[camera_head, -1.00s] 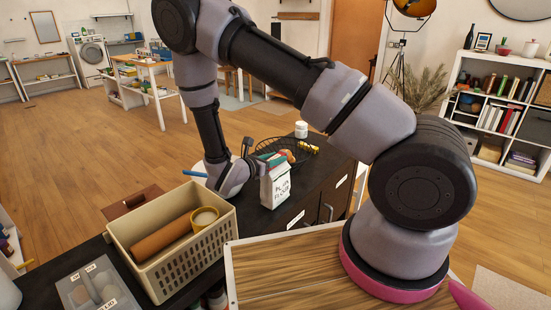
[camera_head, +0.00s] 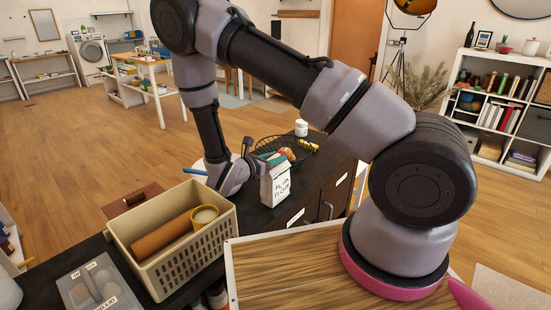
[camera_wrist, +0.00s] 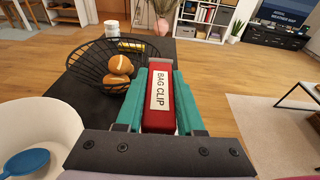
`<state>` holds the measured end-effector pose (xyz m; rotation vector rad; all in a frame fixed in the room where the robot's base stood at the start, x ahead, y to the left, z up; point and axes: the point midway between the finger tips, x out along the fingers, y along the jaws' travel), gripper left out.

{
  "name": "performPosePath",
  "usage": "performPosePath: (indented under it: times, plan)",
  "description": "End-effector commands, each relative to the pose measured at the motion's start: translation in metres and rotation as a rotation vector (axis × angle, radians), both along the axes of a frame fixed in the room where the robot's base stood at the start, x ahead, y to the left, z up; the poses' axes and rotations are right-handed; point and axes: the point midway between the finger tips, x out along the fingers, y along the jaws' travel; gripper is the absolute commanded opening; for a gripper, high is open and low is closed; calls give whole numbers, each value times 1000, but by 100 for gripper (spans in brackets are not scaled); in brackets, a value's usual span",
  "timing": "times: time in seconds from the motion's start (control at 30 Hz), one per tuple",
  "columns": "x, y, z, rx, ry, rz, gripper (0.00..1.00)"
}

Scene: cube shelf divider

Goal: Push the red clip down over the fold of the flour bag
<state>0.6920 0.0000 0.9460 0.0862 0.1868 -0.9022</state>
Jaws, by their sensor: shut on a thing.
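The white flour bag (camera_head: 276,187) stands upright on the dark counter in the head view, its printed front facing the camera. My gripper (camera_head: 268,158) is at the top of the bag. In the wrist view the teal fingers of my gripper (camera_wrist: 160,95) are shut on the red clip (camera_wrist: 159,92), which carries a white "BAG CLIP" label. The clip lies lengthwise between the fingers. The bag's fold is mostly hidden by the clip and fingers, so I cannot tell how far the clip sits over it.
A white bowl (camera_wrist: 45,120) with a blue scoop (camera_wrist: 27,161) is at the left in the wrist view. A beige crate (camera_head: 190,262) and a white jar (camera_head: 301,128) share the counter.

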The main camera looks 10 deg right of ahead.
Motion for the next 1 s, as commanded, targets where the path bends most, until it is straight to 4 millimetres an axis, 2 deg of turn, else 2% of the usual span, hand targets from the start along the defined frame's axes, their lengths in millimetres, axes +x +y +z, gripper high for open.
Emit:
performPosePath:
  times: [0.13,0.17,0.23,0.63,0.77,1.0]
  plan:
    - [0,0,-1,0,2,0,0]
    - [0,0,-1,0,2,0,44]
    - [0,0,-1,0,2,0,71]
    - [-3,5,1,0,1,2,72]
    - [-14,19,4,1,1,4,72]
    - [-44,58,14,1,0,4,72]
